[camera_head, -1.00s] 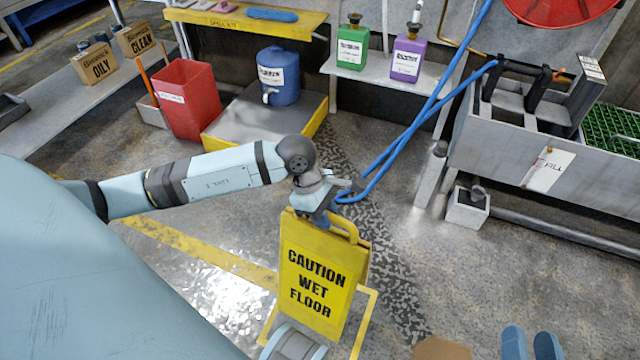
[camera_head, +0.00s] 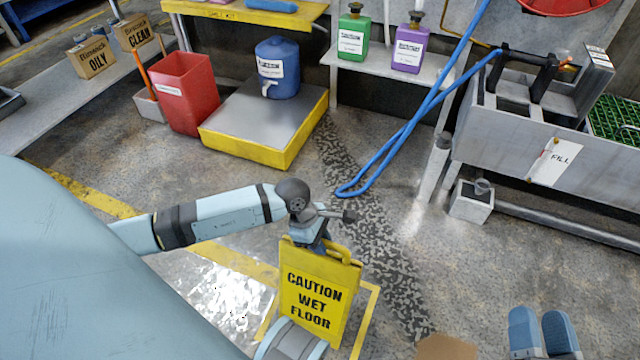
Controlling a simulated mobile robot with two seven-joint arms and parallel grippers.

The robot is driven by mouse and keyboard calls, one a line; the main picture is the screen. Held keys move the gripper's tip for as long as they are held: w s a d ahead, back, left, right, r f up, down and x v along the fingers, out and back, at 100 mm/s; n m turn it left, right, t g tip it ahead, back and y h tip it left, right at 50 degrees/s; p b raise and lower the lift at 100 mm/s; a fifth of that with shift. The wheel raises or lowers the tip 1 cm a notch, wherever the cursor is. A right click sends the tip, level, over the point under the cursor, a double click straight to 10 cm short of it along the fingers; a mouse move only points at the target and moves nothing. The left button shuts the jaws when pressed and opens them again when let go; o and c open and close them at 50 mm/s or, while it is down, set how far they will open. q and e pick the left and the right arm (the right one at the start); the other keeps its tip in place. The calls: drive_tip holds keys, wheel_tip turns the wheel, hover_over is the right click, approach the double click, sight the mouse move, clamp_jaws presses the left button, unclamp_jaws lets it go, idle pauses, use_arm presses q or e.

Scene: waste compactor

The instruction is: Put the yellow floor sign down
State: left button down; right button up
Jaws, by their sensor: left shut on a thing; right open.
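The yellow floor sign (camera_head: 312,296), marked "CAUTION WET FLOOR", stands upright in the lower middle of the head view. My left gripper (camera_head: 309,240) is shut on the sign's top edge, with the arm coming in from the left. The sign's lower end is partly hidden by a rounded grey-blue part of mine, so I cannot tell whether it touches the floor.
A yellow-edged platform (camera_head: 230,125) with a blue jug (camera_head: 278,75) and a red bin (camera_head: 187,95) stand behind. A brown box (camera_head: 445,347) is at the bottom edge.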

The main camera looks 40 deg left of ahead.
use_arm(q)
wheel_tip(320, 180, down, 4)
drive_tip(key=shift+f+b, duration=0.2)
drive_tip(key=shift+b, duration=0.5)
use_arm(e)
wheel_tip(320, 180, down, 2)
drive_tip(key=shift+a+f+g, duration=0.1)
drive_tip(key=shift+f+g, duration=0.1)
drive_tip(key=shift+g, duration=0.3)
use_arm(q)
drive_tip(key=c, duration=1.4)
unclamp_jaws()
drive_tip(key=shift+f, duration=0.2)
drive_tip(key=shift+c, duration=0.2)
drive_tip(key=o, duration=0.4)
use_arm(e)
drive_tip(key=shift+f, duration=0.1)
